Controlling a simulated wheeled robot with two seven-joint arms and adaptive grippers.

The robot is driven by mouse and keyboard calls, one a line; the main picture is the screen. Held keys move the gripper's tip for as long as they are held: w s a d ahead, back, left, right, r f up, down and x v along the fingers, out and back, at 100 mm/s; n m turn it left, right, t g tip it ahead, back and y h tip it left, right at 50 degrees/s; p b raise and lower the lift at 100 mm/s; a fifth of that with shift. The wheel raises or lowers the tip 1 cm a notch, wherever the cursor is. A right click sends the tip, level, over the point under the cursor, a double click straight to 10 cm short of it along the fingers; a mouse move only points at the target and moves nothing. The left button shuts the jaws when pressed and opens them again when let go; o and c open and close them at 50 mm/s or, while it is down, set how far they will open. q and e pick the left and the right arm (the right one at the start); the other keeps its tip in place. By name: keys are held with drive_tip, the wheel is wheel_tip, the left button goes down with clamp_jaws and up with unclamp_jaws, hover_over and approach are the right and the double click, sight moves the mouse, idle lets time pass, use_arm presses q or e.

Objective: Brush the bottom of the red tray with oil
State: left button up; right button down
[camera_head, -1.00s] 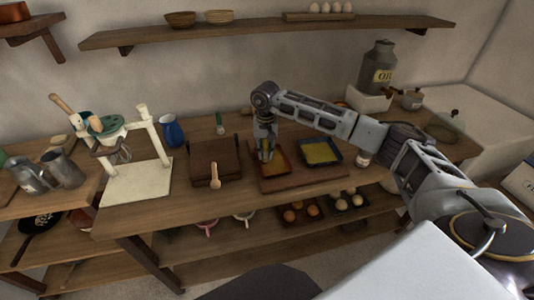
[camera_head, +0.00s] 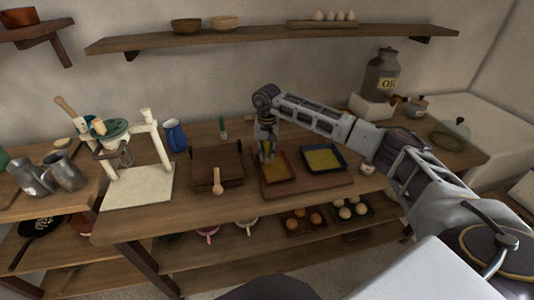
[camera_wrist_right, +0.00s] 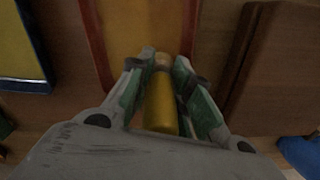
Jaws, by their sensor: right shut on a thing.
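The red tray (camera_head: 283,180) lies on a wooden board on the workbench, and its floor looks orange-yellow. Its red rim (camera_wrist_right: 101,62) also shows in the right wrist view. My right gripper (camera_head: 267,158) points down over the left part of the tray. In the right wrist view my right gripper (camera_wrist_right: 162,82) is shut on a yellow-handled brush (camera_wrist_right: 161,108). The brush's lower end is hidden, so I cannot tell if it touches the tray floor. My left gripper is not in view.
A blue-rimmed tray (camera_head: 325,158) with a yellow floor lies just right of the red tray. A wooden box (camera_head: 217,165) with a wooden spoon (camera_head: 217,183) stands to the left. A small jar (camera_head: 367,169) is at the right. An oil can (camera_head: 381,75) stands behind.

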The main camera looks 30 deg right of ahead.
drive_tip(key=shift+s+f, duration=0.1)
drive_tip(key=shift+s, duration=0.05)
drive_tip(key=shift+s+a, duration=0.15)
drive_tip(key=shift+s, duration=0.55)
drive_tip(key=shift+s+a+p, duration=0.25)
drive_tip(key=shift+s+p, duration=0.15)
drive_tip(key=shift+s, duration=0.65)
drive_tip(key=shift+s, duration=0.1)
drive_tip(key=shift+s+a, duration=0.2)
drive_tip(key=shift+s, duration=0.7)
drive_tip(key=shift+s+a, duration=0.2)
drive_tip(key=shift+s, duration=0.7)
wheel_tip(320, 180, up, 6)
drive_tip(key=p, duration=0.2)
drive_tip(key=shift+p, duration=0.4)
